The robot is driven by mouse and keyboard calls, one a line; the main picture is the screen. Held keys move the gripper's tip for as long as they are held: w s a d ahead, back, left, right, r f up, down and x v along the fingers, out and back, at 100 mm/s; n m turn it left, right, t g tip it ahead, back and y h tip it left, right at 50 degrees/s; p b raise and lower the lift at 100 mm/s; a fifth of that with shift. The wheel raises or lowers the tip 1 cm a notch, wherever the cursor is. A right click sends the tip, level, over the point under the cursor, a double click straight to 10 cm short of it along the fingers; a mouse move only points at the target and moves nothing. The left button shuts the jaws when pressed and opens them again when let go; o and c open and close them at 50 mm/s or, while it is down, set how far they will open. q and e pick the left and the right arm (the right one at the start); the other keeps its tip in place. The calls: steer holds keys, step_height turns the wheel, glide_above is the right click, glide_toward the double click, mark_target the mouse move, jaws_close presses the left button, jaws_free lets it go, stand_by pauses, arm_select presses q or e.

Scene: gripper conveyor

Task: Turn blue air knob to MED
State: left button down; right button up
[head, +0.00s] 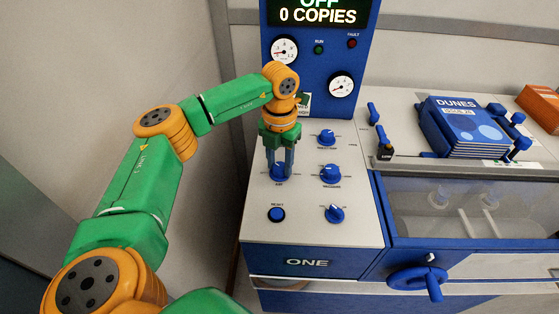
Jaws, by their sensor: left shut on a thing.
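The white panel (255,231) marked ONE carries several blue knobs. My left gripper (280,172) points down and is shut on the blue knob (278,171) at the panel's upper left. The fingers hide most of this knob, and its pointer direction cannot be told. The small lettering around it is too blurred to read, so I cannot confirm which label is AIR or where MED lies. My right gripper is not in view.
Other blue knobs stand close by: upper right (326,138), middle right (330,173) and lower right (335,213). A display (317,13) reads OFF, 0 COPIES. A DUNES stack (462,125) lies right.

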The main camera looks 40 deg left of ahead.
arm_select(q)
steer(key=m, duration=0.4)
steer(key=shift+m, duration=0.3)
steer(key=m, duration=0.3)
steer(key=shift+m+p, duration=0.4)
steer(key=m, duration=0.4)
steer(key=shift+m, duration=1.7)
steer(key=shift+c, duration=2.1)
jaws_free()
